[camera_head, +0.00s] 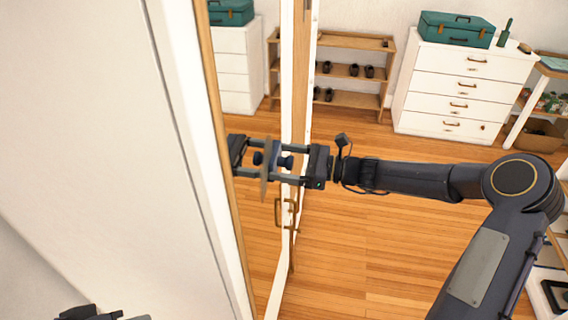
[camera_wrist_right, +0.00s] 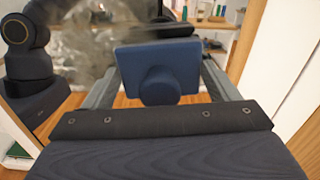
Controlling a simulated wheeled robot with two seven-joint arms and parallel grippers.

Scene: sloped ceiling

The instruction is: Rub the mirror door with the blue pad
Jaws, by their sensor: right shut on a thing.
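The mirror door (camera_head: 240,120) stands at the left-centre of the head view, seen at a steep angle, and reflects the room and my gripper. A greyish smudge (camera_wrist_right: 88,52) shows on its glass in the wrist view. My right gripper (camera_head: 286,164) is shut on the blue pad (camera_wrist_right: 158,66) by its round knob (camera_wrist_right: 160,88). The pad (camera_head: 287,162) faces the glass; whether it touches cannot be told. In the wrist view the pad is just right of the smudge and overlaps its edge. A dark part of my left arm or gripper (camera_head: 98,314) shows at the bottom left; its jaws are unclear.
The door's handle (camera_head: 293,212) sits below my right gripper. A white wall panel (camera_head: 90,130) fills the left. A shoe rack (camera_head: 350,75), a white dresser (camera_head: 462,90) and a green case (camera_head: 456,28) stand at the back. The wooden floor (camera_head: 370,235) is clear.

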